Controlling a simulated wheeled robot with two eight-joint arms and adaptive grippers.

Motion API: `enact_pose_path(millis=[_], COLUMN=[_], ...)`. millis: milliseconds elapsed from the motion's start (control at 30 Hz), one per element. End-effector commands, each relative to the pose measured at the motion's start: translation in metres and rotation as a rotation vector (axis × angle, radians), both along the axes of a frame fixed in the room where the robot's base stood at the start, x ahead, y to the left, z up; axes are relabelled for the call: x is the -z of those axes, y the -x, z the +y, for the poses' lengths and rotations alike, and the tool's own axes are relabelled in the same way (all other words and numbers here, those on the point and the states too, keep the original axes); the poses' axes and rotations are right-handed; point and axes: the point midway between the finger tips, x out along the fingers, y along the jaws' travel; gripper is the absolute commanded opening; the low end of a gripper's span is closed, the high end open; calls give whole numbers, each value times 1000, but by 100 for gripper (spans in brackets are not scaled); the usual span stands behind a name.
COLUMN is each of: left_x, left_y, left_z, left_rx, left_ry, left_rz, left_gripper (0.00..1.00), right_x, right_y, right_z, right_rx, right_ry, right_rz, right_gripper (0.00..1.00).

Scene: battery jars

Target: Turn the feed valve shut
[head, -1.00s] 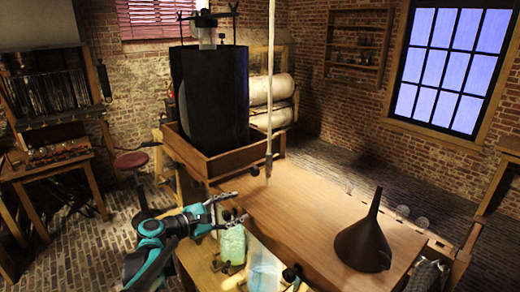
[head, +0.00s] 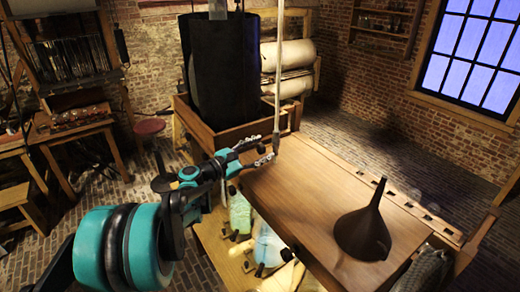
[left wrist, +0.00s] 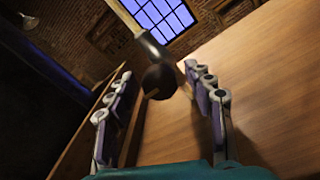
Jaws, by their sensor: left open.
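In the left wrist view the dark piece lies between the two open fingers (left wrist: 158,73), with no clear contact. My right gripper is out of view.
A dark funnel (head: 364,228) stands on the wooden table (head: 300,205). A tall black tank (head: 222,75) stands in a wooden tray (head: 216,139) behind my gripper. Greenish glass jars (head: 268,245) stand on a lower shelf. Much of the tabletop is clear.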

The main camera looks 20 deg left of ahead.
Motion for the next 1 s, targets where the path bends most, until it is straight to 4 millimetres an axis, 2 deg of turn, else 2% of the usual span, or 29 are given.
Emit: enact_pose_path(millis=[167, 367, 733, 1000], left_x=[0, 0, 1, 2], left_y=[0, 0, 0, 0], left_z=[0, 0, 0, 0], left_rx=[0, 0, 0, 0], left_ry=[0, -1, -28, -157], left_rz=[0, 0, -16, -93], left_gripper=[53, 3, 2, 2], right_x=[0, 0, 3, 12], right_y=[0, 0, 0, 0], right_z=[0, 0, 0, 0], right_rx=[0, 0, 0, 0], right_ry=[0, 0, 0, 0], right_rz=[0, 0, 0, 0], right_gripper=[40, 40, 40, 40])
